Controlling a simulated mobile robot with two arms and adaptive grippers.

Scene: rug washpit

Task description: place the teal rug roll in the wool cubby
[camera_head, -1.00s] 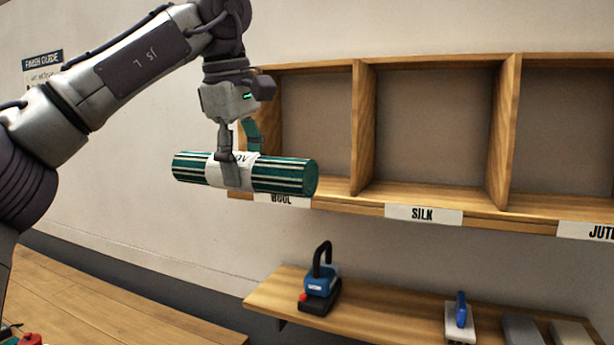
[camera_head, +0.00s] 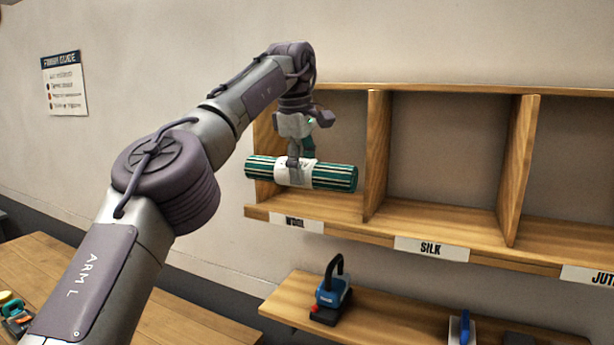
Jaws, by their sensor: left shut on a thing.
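The teal rug roll (camera_head: 335,177) has pale stripes and a white paper band around its middle. My left gripper (camera_head: 294,168) is shut on it at the band, from above, and holds it level. The roll shows in front of the wool cubby (camera_head: 330,205), the leftmost compartment of the wooden shelf, above its floor. The roll's left end reaches past the cubby's left wall in the picture. I cannot tell how far it is inside the opening. The wool label (camera_head: 297,223) is on the shelf's front edge below. My right gripper is not in view.
A divider (camera_head: 376,155) separates the wool cubby from the empty silk cubby (camera_head: 450,165). A jute cubby is further right. A lower shelf (camera_head: 400,325) holds a blue tool (camera_head: 332,295) and a blue-handled brush (camera_head: 462,328). A wooden table is at lower left.

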